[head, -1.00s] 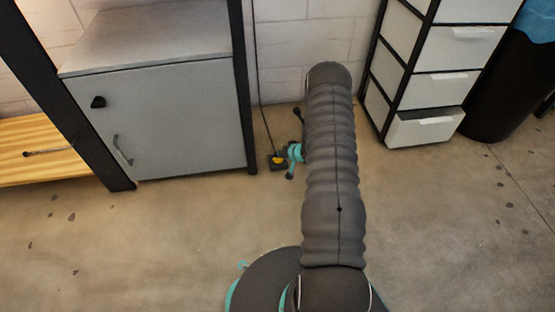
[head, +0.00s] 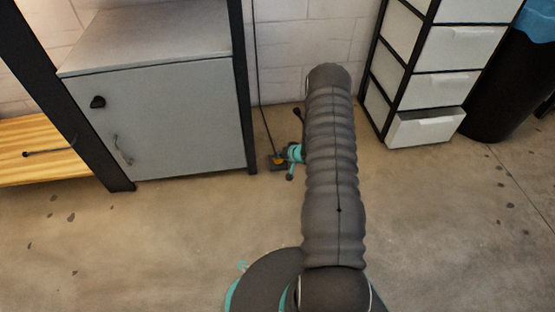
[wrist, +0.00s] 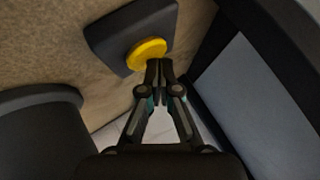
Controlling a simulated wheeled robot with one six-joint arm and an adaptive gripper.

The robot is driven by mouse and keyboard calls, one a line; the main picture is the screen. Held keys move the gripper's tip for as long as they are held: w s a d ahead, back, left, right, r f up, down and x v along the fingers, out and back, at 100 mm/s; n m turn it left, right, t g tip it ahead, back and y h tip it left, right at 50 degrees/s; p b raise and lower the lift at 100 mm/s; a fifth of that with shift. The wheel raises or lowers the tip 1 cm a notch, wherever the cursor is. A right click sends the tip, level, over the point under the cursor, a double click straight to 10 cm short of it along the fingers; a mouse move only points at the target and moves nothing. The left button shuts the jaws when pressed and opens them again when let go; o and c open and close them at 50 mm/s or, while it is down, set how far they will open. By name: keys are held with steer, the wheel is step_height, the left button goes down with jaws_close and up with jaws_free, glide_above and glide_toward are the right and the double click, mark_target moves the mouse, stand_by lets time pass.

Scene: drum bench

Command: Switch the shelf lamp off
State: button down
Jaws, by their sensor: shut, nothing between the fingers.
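A dark floor switch box with a round yellow button (wrist: 147,53) lies on the floor. In the head view the switch (head: 277,163) is small, beside the foot of the grey cabinet, with a black cord running up from it. My gripper (wrist: 159,66) is shut and empty, its fingertips at the near edge of the yellow button in the wrist view. I cannot tell whether they touch it. In the head view my gripper (head: 284,158) is just right of the switch, partly hidden behind my arm. The lamp itself is not in view.
The grey cabinet (head: 170,118) with a dark frame stands close to the left of the switch. A white drawer unit (head: 428,127) and a black bin (head: 496,100) stand to the right. A white block wall is behind. The floor in front is clear.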

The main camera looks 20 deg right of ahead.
steer(key=shift+f, duration=0.2)
steer(key=shift+r, duration=0.1)
steer(key=shift+r+p, duration=0.65)
steer(key=shift+r, duration=0.2)
step_height(320, 180, up, 6)
steer(key=p, duration=0.4)
steer(key=shift+p, duration=0.3)
stand_by(0.4)
